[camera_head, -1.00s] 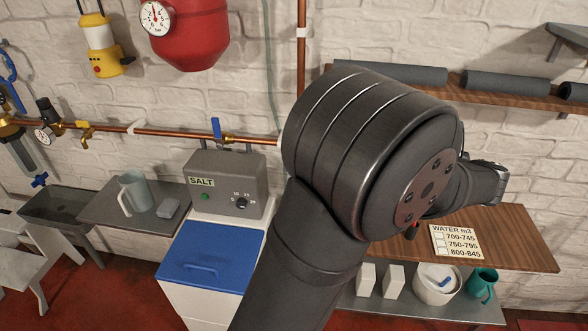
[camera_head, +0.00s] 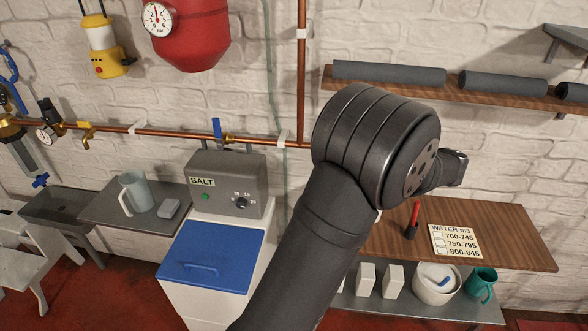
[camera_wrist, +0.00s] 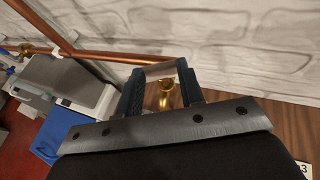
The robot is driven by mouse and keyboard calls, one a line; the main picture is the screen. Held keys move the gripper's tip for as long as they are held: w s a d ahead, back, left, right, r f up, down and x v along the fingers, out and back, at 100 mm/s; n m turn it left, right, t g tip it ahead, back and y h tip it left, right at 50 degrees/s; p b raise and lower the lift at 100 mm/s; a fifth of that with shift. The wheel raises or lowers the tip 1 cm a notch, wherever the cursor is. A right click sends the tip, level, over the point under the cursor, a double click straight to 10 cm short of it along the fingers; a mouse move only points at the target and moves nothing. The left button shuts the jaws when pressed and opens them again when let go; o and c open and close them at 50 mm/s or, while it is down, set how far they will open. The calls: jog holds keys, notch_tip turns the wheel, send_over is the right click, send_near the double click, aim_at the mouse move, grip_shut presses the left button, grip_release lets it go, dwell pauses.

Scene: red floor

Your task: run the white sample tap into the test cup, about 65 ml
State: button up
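In the wrist view my gripper (camera_wrist: 161,88) has its two dark fingers apart. A pale piece (camera_wrist: 162,70) spans the gap near their tips; I cannot tell whether it is gripped, or whether it is the white tap handle or part of a cup. A brass tap-like fitting (camera_wrist: 167,93) shows between the fingers, near the copper pipe (camera_wrist: 105,55). In the head view my arm hides the gripper's fingertips and this fitting. I cannot make out the test cup for certain, and no liquid is visible.
A blue-handled tap (camera_head: 217,130) and a yellow one (camera_head: 86,134) sit on the pipe to the left. The grey SALT unit (camera_head: 228,180) stands below. A wooden shelf (camera_head: 500,228) carries a sign (camera_head: 455,241). A frosted jug (camera_head: 134,194) stands far left.

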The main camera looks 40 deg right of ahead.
jog(key=shift+w+d+f, duration=0.1)
jog(key=shift+w+f, duration=0.15)
jog(key=shift+w, duration=0.4)
jog(key=shift+w+f, duration=0.25)
jog(key=shift+w, duration=0.35)
jog(key=shift+r+m+h, duration=0.25)
jog(key=shift+m+h, duration=0.45)
jog(key=shift+h, duration=0.1)
jog(key=m+g+h, duration=0.2)
jog(key=m+h, duration=0.1)
jog(key=shift+w+a+r+g, duration=0.1)
jog(key=shift+a+g, duration=0.2)
jog(key=shift+s+a+r, duration=0.1)
jog(key=shift+s+a, duration=0.05)
jog(key=shift+s, duration=0.15)
jog(key=shift+s+a, duration=0.4)
jog(key=shift+s, duration=0.25)
jog(key=v, duration=1.4)
jog(key=w+a+n+y, duration=0.3)
jog(key=w+a+n, duration=0.3)
jog(key=a, duration=0.4)
jog(key=w+a+n+y, duration=0.2)
jog(key=w+a+n, duration=0.4)
jog(key=a, duration=0.5)
jog(key=shift+a+n+y, duration=0.25)
jog(key=shift+n+y, duration=0.15)
jog(key=shift+n, duration=0.5)
